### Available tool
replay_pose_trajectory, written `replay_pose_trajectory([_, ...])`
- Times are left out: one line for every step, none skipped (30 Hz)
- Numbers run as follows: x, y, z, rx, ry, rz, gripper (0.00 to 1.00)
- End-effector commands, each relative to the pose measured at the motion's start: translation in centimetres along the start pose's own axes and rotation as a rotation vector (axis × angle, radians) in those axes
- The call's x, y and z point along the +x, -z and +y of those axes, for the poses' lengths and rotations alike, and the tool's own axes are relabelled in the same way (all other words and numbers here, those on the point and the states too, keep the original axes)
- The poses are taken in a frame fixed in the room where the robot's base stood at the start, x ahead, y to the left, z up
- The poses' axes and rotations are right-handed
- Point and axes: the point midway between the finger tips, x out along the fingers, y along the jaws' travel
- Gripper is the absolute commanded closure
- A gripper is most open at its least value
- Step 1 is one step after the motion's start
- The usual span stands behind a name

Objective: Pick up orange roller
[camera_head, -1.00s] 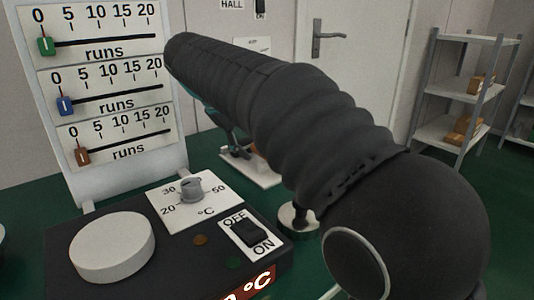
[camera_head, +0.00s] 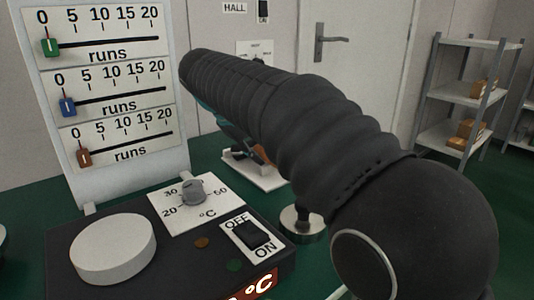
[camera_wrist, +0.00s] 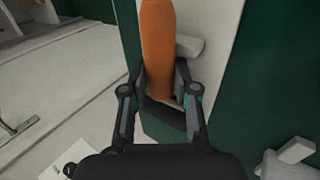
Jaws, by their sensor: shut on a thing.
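The orange roller (camera_wrist: 158,45) is a long, smooth orange cylinder in the wrist view, running up out of the top edge. My gripper (camera_wrist: 162,78) is shut on it, with a dark finger on each side of its lower part. In the head view my dark arm hides most of the gripper (camera_head: 232,138). A small orange-brown piece (camera_head: 262,154) shows beside it, just above a white stand; I cannot tell how much of the roller this is. Whether the roller touches its support is unclear.
A white stand (camera_head: 258,176) is on the green bench. A dark control box with a pale round plate (camera_head: 112,248), a knob (camera_head: 193,191) and an OFF/ON switch (camera_head: 252,235) is at front left. A slider panel (camera_head: 112,95) rises behind. Shelves (camera_head: 468,90) stand at right.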

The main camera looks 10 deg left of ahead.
Motion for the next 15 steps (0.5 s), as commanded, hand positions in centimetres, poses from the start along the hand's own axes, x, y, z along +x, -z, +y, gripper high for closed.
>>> replay_pose_trajectory([0.0, 0.0, 0.0, 0.000, 0.000, -0.001, 1.00])
replay_pose_trajectory([0.0, 0.0, 0.0, 0.000, 0.000, -0.001, 1.00])
replay_pose_trajectory([-0.1, 0.0, 0.1, 0.000, 0.000, -0.001, 1.00])
replay_pose_trajectory([-0.2, 0.0, 0.2, 0.000, 0.000, 0.000, 1.00])
replay_pose_trajectory([-0.4, 0.0, 0.3, 0.000, 0.000, 0.000, 1.00])
replay_pose_trajectory([-0.6, 0.0, 0.4, 0.000, 0.000, -0.001, 1.00])
replay_pose_trajectory([-0.8, 0.0, 0.6, 0.000, 0.000, -0.001, 1.00])
replay_pose_trajectory([-1.0, 0.0, 0.7, 0.000, 0.000, 0.000, 1.00])
replay_pose_trajectory([-1.4, 0.0, 0.9, 0.001, 0.000, 0.001, 1.00])
replay_pose_trajectory([-1.7, 0.1, 1.2, 0.002, 0.000, 0.002, 1.00])
replay_pose_trajectory([-2.0, 0.0, 1.4, 0.002, 0.000, 0.001, 1.00])
replay_pose_trajectory([-2.5, 0.0, 1.7, 0.002, 0.000, 0.001, 1.00])
replay_pose_trajectory([-2.9, 0.1, 2.0, 0.002, 0.000, 0.002, 1.00])
replay_pose_trajectory([-3.3, 0.1, 2.2, 0.001, 0.000, 0.002, 1.00])
replay_pose_trajectory([-3.8, -0.1, 2.6, 0.003, 0.000, 0.002, 1.00])
